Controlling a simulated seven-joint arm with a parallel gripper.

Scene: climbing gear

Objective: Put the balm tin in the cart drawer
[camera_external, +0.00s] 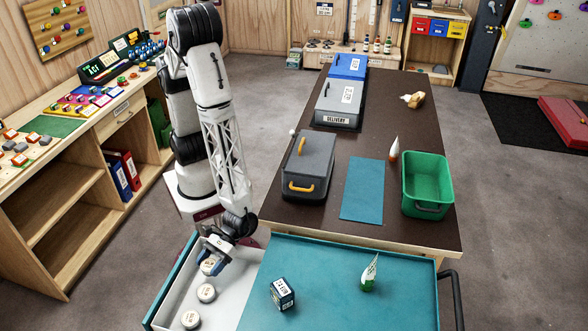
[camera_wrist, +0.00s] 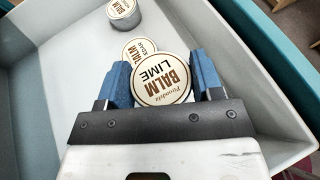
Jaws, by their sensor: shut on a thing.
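My gripper (camera_external: 213,260) reaches down into the open cart drawer (camera_external: 232,287), at its far end. It is shut on a round balm tin with a cream lid (camera_external: 208,268). In the wrist view the held tin (camera_wrist: 163,88) reads "BALM LIME" and sits between the two blue fingers. A second tin (camera_wrist: 136,47), marked "BALM", lies just beyond it, partly covered. A third tin (camera_wrist: 123,12) stands farther off. In the external view two tins (camera_external: 206,292) (camera_external: 191,319) lie in the drawer. I cannot tell whether the held tin touches the drawer floor.
The teal cart top (camera_external: 330,290) beside the drawer bears a dark blue box (camera_external: 282,294) and a green-based tube (camera_external: 369,274). The dark table behind holds a grey case (camera_external: 308,163), a blue mat (camera_external: 362,192) and a green bin (camera_external: 425,178). The drawer's walls stand close around my gripper.

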